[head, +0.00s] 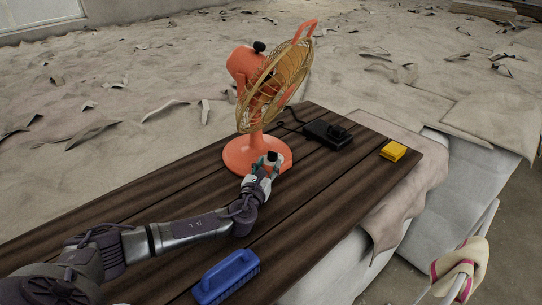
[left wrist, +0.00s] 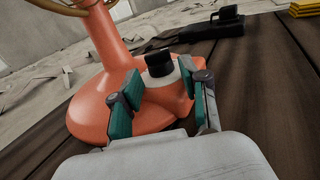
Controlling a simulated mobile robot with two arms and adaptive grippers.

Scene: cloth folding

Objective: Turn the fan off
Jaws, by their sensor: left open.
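The orange fan (head: 262,93) stands upright on the dark wooden table, with a gold wire cage and a round base. Its base (left wrist: 92,112) fills the middle left of the left wrist view. A black knob (left wrist: 159,62) on a pale collar sits on the front of the base; it shows small in the head view (head: 271,157). My left gripper (left wrist: 158,92) is open, its teal-padded fingers on either side of the knob area. I cannot tell whether the fingers touch the knob. The left gripper also shows in the head view (head: 264,165). My right gripper is not in view.
A blue brush (head: 226,277) lies near the table's front edge. A black device (head: 327,133) with a cable sits right of the fan, and a yellow block (head: 393,151) lies near the right end. The table (head: 150,205) is bare left of the fan.

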